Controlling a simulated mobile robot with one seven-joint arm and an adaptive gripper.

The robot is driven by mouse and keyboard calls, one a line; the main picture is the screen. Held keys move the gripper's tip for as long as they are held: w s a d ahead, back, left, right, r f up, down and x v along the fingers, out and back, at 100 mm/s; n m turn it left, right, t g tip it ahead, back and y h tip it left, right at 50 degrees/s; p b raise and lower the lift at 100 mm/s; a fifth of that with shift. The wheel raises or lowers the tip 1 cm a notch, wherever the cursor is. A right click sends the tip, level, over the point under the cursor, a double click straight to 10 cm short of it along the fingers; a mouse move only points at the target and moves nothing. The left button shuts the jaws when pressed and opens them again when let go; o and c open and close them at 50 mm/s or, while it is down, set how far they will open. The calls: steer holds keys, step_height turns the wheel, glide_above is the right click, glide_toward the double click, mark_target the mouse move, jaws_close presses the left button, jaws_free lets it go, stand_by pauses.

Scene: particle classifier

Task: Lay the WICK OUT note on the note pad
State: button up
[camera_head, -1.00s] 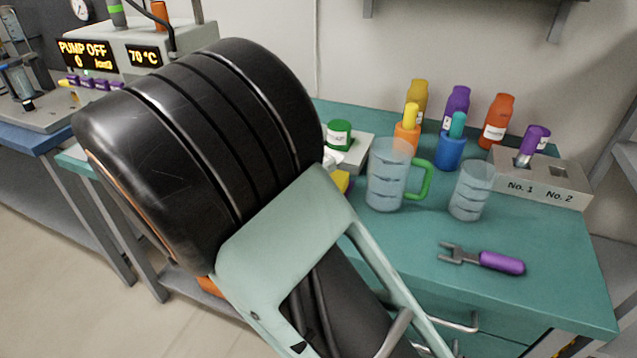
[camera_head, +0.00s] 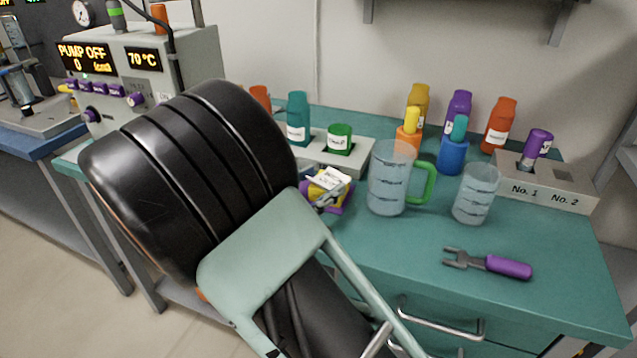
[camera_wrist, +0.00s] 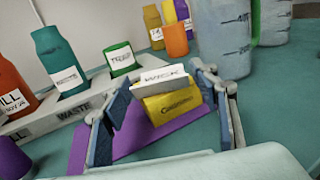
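A white note (camera_wrist: 163,77) with dark print lies over a yellow block (camera_wrist: 172,104) with a printed front in the wrist view; the print is too blurred to read. The block sits on a flat purple base (camera_wrist: 90,150). I cannot tell which of these is the note pad. In the head view the white note (camera_head: 330,178) and yellow block (camera_head: 318,192) show beside my arm, on the purple base (camera_head: 340,203). My gripper (camera_wrist: 168,105) is open, its blue-padded fingers on either side of the note and block, with gaps visible.
A grey waste rack (camera_head: 355,158) with teal and green-capped bottles stands just behind. A clear jug (camera_head: 388,180) with a green handle and a beaker (camera_head: 475,195) stand to the right. A purple-handled fork (camera_head: 500,265) lies at the front right, with clear teal tabletop around it.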

steer(key=shift+o, duration=0.4)
steer(key=shift+s+a+r, duration=0.1)
steer(key=shift+r, duration=0.1)
steer(key=p+v, duration=0.3)
steer(key=v, duration=0.8)
steer(key=shift+s+a, duration=0.25)
steer(key=shift+a, duration=0.05)
steer(key=shift+d, duration=0.1)
